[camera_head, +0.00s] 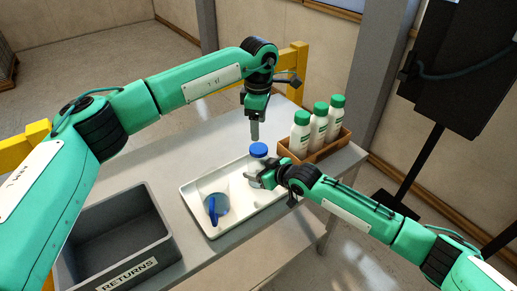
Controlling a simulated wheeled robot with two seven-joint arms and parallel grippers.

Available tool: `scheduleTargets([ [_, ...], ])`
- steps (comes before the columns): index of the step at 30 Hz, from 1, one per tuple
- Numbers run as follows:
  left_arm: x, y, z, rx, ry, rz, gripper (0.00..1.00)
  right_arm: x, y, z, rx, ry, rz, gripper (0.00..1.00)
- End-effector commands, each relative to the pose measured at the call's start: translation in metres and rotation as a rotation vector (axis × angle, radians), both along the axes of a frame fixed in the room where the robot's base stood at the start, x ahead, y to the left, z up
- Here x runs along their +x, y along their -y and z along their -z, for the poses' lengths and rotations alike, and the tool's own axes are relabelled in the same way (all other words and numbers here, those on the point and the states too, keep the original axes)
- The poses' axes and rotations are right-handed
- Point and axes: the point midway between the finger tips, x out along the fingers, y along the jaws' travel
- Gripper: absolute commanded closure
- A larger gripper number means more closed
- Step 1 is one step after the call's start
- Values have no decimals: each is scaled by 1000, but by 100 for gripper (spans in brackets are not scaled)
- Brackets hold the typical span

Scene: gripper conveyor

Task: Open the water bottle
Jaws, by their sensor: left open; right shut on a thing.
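The water bottle (257,166) stands in the white tray (192,197) with its blue cap (258,149) on top. My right gripper (262,179) is shut on the bottle's body from the right and hides part of it. My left gripper (255,137) is open and points straight down, just above the blue cap. I cannot tell whether its fingertips touch the cap.
A brown crate (323,152) with green-capped white bottles (319,123) stands behind on the right. A grey bin (116,238) labelled RETURNS is at the front left. The table (189,145) is bare behind the tray.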

Motion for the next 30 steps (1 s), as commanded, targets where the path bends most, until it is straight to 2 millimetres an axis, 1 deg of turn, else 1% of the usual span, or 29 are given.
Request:
scheduleTargets([
  [5, 0, 0, 0, 0, -1, 207, 33, 0, 0, 0, 0, 0, 0, 100],
  [24, 0, 0, 0, 0, 1, 1216, 33, 0, 0, 0, 0, 0, 0, 100],
  [30, 0, 0, 0, 0, 0, 1427, 33, 0, 0, 0, 0, 0, 0, 100],
])
